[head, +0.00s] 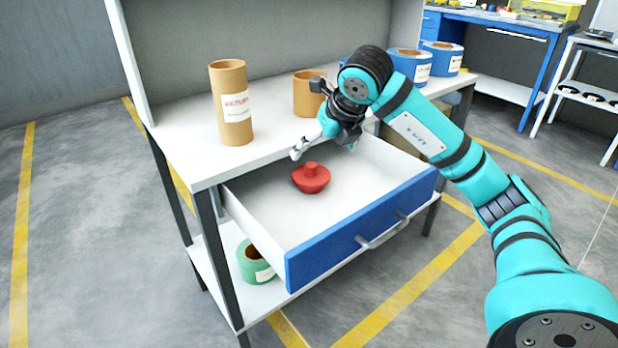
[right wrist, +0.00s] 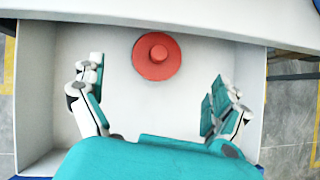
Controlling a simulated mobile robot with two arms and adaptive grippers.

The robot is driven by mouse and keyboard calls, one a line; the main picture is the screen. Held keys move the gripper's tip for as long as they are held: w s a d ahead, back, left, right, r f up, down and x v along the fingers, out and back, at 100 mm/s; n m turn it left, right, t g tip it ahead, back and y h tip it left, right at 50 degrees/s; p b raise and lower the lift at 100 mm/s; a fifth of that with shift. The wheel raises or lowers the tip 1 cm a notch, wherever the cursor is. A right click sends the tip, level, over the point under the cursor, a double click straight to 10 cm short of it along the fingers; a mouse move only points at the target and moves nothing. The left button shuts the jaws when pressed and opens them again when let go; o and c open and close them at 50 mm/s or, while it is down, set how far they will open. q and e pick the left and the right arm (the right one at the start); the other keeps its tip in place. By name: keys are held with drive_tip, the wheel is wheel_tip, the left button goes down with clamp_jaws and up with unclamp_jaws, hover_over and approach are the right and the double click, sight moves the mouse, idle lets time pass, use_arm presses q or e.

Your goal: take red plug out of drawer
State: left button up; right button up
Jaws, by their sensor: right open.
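The red plug (head: 311,178), a round disc with a raised knob, sits upright in the open drawer (head: 330,238), toward its back. The drawer has a white inside and a blue front with a grey handle. My right gripper (head: 322,146) is above the back of the drawer. In the right wrist view its fingers (right wrist: 152,97) are wide apart and empty, and the red plug (right wrist: 156,56) shows beyond them, between the two sides and untouched. My left gripper is in neither view.
A tall cardboard tube (head: 231,103) and a shorter one (head: 308,94) stand on the white tabletop (head: 190,150) above the drawer. Blue-wrapped rolls (head: 409,65) stand at its right. A green roll (head: 254,262) is on the lower shelf. The drawer floor around the plug is clear.

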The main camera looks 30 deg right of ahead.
sight(312, 165)
drive_tip(key=b+x, duration=0.1)
drive_tip(key=x, duration=0.6)
drive_tip(key=shift+f, duration=0.15)
drive_tip(key=shift+b+x, duration=0.5)
drive_tip(key=shift+x, duration=2.7)
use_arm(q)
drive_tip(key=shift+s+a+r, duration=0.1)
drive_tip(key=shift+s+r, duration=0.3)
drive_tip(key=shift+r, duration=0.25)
use_arm(e)
drive_tip(key=shift+w, duration=0.1)
drive_tip(key=c, duration=1)
drive_tip(key=shift+c, duration=0.2)
